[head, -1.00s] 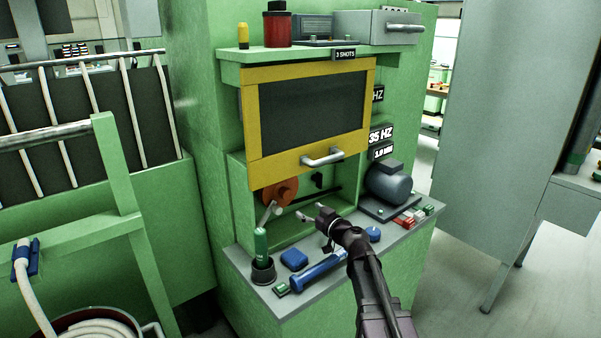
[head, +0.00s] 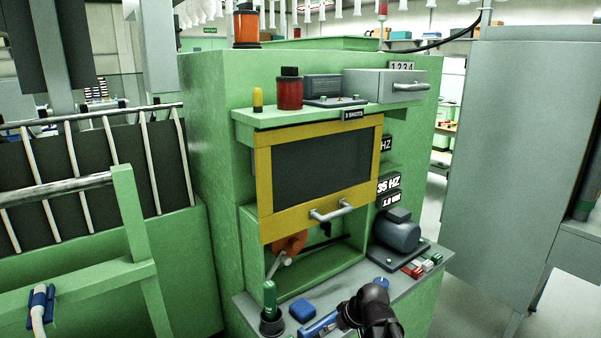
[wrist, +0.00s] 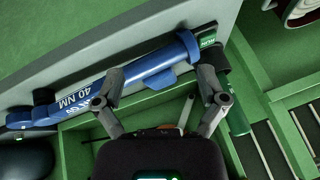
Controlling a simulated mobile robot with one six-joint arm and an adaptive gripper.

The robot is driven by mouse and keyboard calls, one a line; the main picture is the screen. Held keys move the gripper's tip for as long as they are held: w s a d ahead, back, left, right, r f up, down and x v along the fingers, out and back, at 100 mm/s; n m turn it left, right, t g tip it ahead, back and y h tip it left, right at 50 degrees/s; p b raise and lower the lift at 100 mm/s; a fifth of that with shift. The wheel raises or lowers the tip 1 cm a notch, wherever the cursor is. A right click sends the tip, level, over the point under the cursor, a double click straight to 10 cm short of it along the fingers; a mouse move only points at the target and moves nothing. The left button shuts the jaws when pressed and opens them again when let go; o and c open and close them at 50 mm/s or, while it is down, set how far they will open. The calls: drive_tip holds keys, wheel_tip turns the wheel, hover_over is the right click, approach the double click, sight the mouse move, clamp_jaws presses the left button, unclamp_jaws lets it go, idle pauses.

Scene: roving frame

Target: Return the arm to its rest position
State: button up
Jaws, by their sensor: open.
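My arm (head: 371,312) shows at the bottom of the head view as a dark, folded shape over the front of the grey bench. Its fingers cannot be made out there. In the wrist view my gripper (wrist: 160,78) has its two grey fingers spread apart with nothing held between them. Beyond the fingers lies a blue tool marked 40 NM (wrist: 120,80) on the bench ledge. The same blue tool (head: 318,327) is partly hidden behind my arm in the head view.
A green machine holds a yellow-framed hatch (head: 318,212) with a handle above an open bay. On the bench (head: 425,275) are a green-handled tool in a dark cup (head: 271,323), a blue block (head: 303,310) and a motor (head: 397,232). A grey cabinet (head: 500,170) stands right; floor shows between.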

drive_tip(key=s+d+m+g+h+p, duration=0.2)
drive_tip(key=s+d+m+g+h, duration=0.1)
drive_tip(key=s+d, duration=0.4)
drive_tip(key=shift+s+d+r+m+h, duration=0.15)
drive_tip(key=shift+s+d+m+h, duration=0.3)
drive_tip(key=shift+m+h, duration=0.4)
